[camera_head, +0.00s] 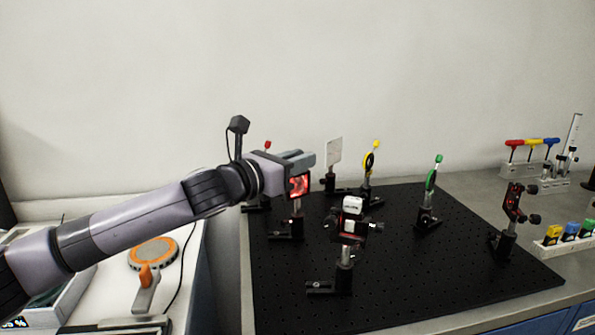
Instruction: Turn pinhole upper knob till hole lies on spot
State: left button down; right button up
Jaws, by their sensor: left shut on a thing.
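My left gripper (303,160) reaches in from the left and is shut at the top of a small post-mounted optic. I take this optic, with a red-lit square face (298,185), to be the pinhole mount. The fingers cover its top, so the upper knob is hidden behind or between them. The hole and the spot are too small to tell apart at this size; the face only shows a patchy red glow. My right gripper is not in view.
A black breadboard (400,300) carries several post mounts: a white-topped one (352,206) close in front, a white card (334,152), a yellow-ringed mount (369,162), a green one (431,180) and a dark mount (513,202). Hex drivers (532,145) stand at the right.

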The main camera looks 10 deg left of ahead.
pick_arm(q)
jog(key=shift+f+n+t+y+b, duration=0.1)
jog(key=shift+n+t+y+b, duration=0.35)
jog(key=shift+y, duration=0.25)
jog(key=shift+d+n+y, duration=0.15)
jog(key=shift+n+y, duration=0.2)
jog(key=shift+y, duration=0.05)
jog(key=shift+n+t+y+p, duration=0.3)
jog(key=shift+n+t+y, duration=0.25)
jog(key=shift+n+y, duration=0.4)
jog(key=n+y, duration=0.1)
jog(key=n+y+p, duration=0.1)
jog(key=y, duration=0.1)
jog(key=n+y+p, duration=0.1)
jog(key=y, duration=0.1)
jog(key=shift+r+t+y, duration=0.25)
jog(key=shift+t, duration=0.15)
jog(key=shift+f+n+g+y+p, duration=0.15)
jog(key=shift+n+y+p, duration=0.5)
jog(key=shift+y, duration=0.45)
jog(key=shift+f+n+g+y+p, duration=0.15)
jog(key=shift+n+y+p, duration=0.45)
jog(key=shift+y, duration=0.5)
jog(key=shift+r, duration=0.1)
jog(key=c, duration=1.1)
grip_release()
